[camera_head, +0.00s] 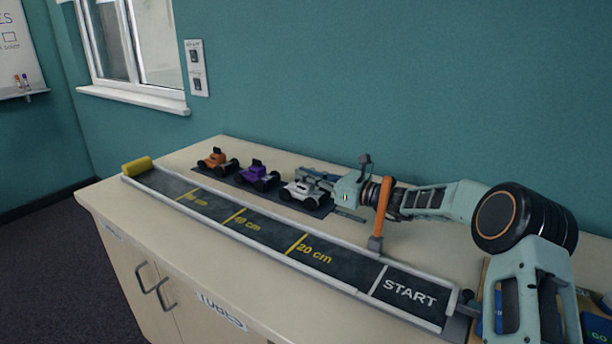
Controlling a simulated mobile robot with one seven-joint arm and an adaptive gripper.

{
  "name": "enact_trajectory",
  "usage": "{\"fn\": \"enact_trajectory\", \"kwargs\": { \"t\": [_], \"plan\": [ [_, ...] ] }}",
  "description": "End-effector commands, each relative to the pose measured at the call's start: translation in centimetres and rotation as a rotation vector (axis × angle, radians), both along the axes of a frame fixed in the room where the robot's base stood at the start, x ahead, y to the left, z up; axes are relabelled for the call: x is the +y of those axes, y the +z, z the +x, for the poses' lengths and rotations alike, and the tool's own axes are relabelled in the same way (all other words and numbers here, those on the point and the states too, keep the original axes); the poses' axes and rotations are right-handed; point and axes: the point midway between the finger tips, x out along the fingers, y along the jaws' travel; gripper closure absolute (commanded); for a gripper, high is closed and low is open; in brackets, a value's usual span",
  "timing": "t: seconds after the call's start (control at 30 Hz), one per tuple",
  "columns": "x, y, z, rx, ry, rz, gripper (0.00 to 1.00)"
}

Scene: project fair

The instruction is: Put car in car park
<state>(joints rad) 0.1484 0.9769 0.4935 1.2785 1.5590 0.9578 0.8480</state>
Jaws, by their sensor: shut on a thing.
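Three toy cars stand in a row on a dark mat, the car park (207,171), behind the track. The orange car (216,160) is at the left end, the purple car (258,175) is in the middle, and the white car (301,192) is at the right end. My gripper (318,181) reaches in from the right and is shut on the white car. The car sits at the mat's right end; I cannot tell whether its wheels touch the mat. The fingers are small here and partly hidden by the car.
A dark track (268,231) with distance marks and pale side rails runs along the cabinet top (150,225). A yellow block (138,166) lies at its far left end. An orange post (382,215) stands by the START section, close to my arm. The wall is behind.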

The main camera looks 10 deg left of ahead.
Motion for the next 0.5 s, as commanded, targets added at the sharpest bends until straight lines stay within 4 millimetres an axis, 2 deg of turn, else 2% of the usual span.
{"fn": "enact_trajectory", "kwargs": {
  "t": [0.3, 0.33, 0.47, 0.5],
  "plan": [
    [-0.1, -1.4, -0.1, 0.006, 0.0, -0.009, 1.0],
    [-0.1, -1.5, -0.1, 0.008, 0.0, -0.011, 0.9],
    [-0.1, -1.6, -0.1, 0.008, 0.0, -0.011, 0.76],
    [-0.1, -1.6, -0.1, 0.009, 0.0, -0.011, 0.76]
  ]
}}
